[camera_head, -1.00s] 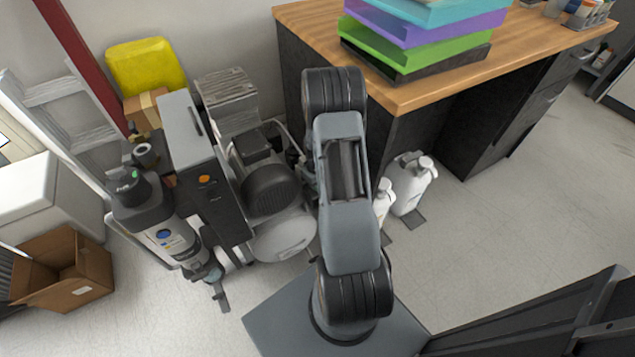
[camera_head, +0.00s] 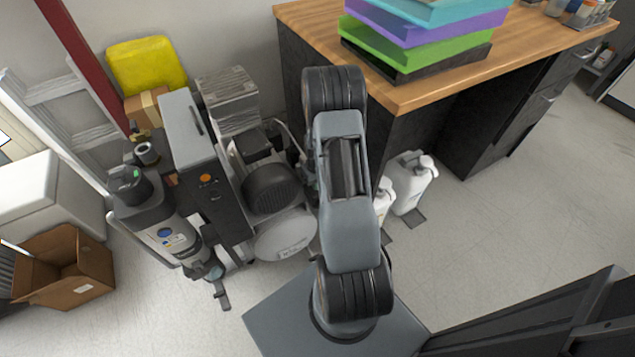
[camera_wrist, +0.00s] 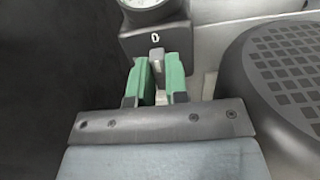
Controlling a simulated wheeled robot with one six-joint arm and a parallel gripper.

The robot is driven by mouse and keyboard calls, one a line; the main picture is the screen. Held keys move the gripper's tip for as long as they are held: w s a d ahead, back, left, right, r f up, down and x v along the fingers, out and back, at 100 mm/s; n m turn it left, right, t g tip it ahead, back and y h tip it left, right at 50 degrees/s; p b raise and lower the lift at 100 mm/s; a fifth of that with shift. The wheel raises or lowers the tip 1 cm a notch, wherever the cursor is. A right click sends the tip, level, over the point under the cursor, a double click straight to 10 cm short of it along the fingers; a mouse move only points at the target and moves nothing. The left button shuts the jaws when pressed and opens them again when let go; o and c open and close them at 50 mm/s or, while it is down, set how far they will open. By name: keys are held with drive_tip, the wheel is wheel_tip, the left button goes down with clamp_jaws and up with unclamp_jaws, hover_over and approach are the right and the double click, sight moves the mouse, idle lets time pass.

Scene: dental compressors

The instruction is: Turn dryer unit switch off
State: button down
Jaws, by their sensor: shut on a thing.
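In the wrist view, a small grey switch lever (camera_wrist: 156,56) stands out from a dark switch box (camera_wrist: 152,36) with a "0" mark on its face. A round gauge (camera_wrist: 143,3) sits at the top of the box. My gripper (camera_wrist: 158,80) has green fingertips on either side of the lever and is shut on it. In the head view, my arm hides the gripper and the switch. The compressor with a dark round motor cover (camera_head: 270,188) stands just left of my arm; this ribbed cover also shows at the right of the wrist view (camera_wrist: 285,75).
A tall dark cabinet with an orange button (camera_head: 205,180) stands left of the compressor. A wooden-topped desk (camera_head: 425,92) with stacked trays is close on the right. White jugs (camera_head: 410,190) stand on the floor under it. An open cardboard box (camera_head: 62,270) lies at far left.

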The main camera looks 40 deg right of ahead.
drive_tip(key=c, duration=1.1)
unclamp_jaws()
drive_tip(key=shift+r, duration=0.1)
wheel_tip(320, 180, up, 14)
drive_tip(key=p, duration=0.4)
drive_tip(key=shift+f, duration=0.2)
